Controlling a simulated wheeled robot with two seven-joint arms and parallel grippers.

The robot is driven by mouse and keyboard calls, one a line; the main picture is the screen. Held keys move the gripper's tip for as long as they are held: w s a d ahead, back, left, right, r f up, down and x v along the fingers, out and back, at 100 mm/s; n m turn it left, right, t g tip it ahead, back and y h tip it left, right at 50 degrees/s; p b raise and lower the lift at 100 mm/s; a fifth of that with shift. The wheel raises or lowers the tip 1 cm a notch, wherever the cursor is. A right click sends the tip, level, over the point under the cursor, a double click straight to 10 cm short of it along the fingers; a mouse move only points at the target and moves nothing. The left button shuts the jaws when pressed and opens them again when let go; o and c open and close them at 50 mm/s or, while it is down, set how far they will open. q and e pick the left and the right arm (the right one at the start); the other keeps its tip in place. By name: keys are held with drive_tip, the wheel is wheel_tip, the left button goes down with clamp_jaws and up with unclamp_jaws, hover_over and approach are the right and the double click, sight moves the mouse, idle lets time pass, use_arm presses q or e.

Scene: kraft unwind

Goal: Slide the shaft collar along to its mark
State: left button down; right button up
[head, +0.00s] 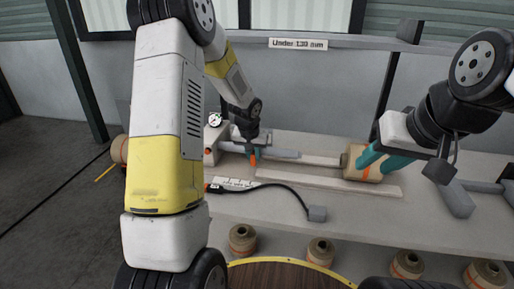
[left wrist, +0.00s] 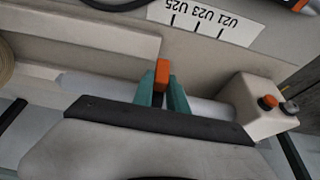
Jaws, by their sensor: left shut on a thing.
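My left gripper (head: 253,152) is over the grey shaft (head: 285,154) on the bench. In the left wrist view my left gripper (left wrist: 163,98) has its teal fingers shut on the shaft collar, whose orange part (left wrist: 162,72) sticks out between them; its body is mostly hidden. The shaft (left wrist: 210,108) runs to a pale block (left wrist: 262,108) with an orange button. A white mark strip (left wrist: 200,22) reads U21, U23, U25; it also shows in the head view (head: 234,183). My right gripper (head: 377,160) has its fingers apart at a kraft roll (head: 353,164); contact is unclear.
A dial gauge (head: 215,120) stands behind the shaft's left end. Several kraft rolls (head: 242,239) stand below the bench. A sign (head: 298,43) hangs on the rail above.

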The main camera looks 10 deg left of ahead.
use_arm(q)
drive_tip(key=shift+f, duration=0.1)
drive_tip(key=c, duration=1.3)
unclamp_jaws()
drive_tip(key=shift+v, duration=3.95)
drive_tip(key=s+r, duration=1.2)
drive_tip(key=s, duration=0.1)
drive_tip(key=s+r, duration=0.1)
drive_tip(key=s, duration=0.4)
drive_tip(key=s+d+r+t+h, duration=0.1)
drive_tip(key=s, duration=0.4)
drive_tip(key=s+r+h, duration=0.1)
drive_tip(key=s, duration=0.5)
drive_tip(key=shift+d+r+t, duration=0.3)
drive_tip(key=shift+d+r, duration=0.1)
